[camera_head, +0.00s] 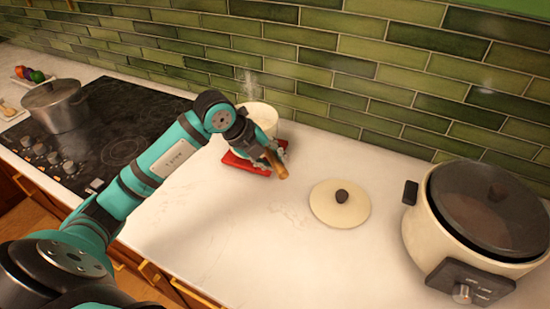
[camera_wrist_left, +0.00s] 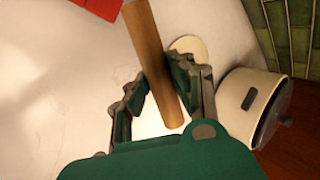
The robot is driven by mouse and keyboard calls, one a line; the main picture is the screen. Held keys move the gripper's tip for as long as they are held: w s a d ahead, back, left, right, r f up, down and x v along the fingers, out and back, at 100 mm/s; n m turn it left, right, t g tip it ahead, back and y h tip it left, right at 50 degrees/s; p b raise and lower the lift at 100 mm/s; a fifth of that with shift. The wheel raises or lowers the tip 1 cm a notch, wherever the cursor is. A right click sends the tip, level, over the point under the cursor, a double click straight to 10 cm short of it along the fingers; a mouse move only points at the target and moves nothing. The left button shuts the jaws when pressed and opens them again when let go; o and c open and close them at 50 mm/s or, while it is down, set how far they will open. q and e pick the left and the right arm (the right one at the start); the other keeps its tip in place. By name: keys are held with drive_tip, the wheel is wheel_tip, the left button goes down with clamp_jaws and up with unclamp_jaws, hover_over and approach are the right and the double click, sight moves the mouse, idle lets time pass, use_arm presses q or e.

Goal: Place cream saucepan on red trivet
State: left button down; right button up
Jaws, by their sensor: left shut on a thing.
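The cream saucepan (camera_head: 262,117) is at the back of the counter near the tiled wall, with steam rising from it. My left gripper (camera_head: 278,160) is shut on its wooden handle, which also shows in the left wrist view (camera_wrist_left: 148,50). The red trivet (camera_head: 236,160) lies on the white counter around the pan's foot in the head view; its corner shows at the top of the left wrist view (camera_wrist_left: 100,5). My arm and gripper hide the pan's base, so I cannot tell whether it touches the trivet. My right gripper is not in view.
A cream lid (camera_head: 325,207) with a dark knob lies on the counter to the right. A large cream cooker (camera_head: 425,235) stands at the far right. A black hob (camera_head: 120,130) with a grey pot (camera_head: 58,108) is at the left. The front counter is clear.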

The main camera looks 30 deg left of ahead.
use_arm(q)
drive_tip(key=shift+w+a+r, duration=0.1)
drive_tip(key=shift+w, duration=0.7)
wheel_tip(320, 180, down, 2)
drive_tip(key=shift+f+p, duration=0.25)
drive_tip(key=shift+p, duration=0.6)
drive_tip(key=shift+f, duration=0.55)
drive_tip(key=c, duration=1.6)
unclamp_jaws()
drive_tip(key=shift+f, duration=0.15)
drive_tip(key=o, duration=0.4)
drive_tip(key=shift+s, duration=0.1)
drive_tip(key=shift+o, duration=0.3)
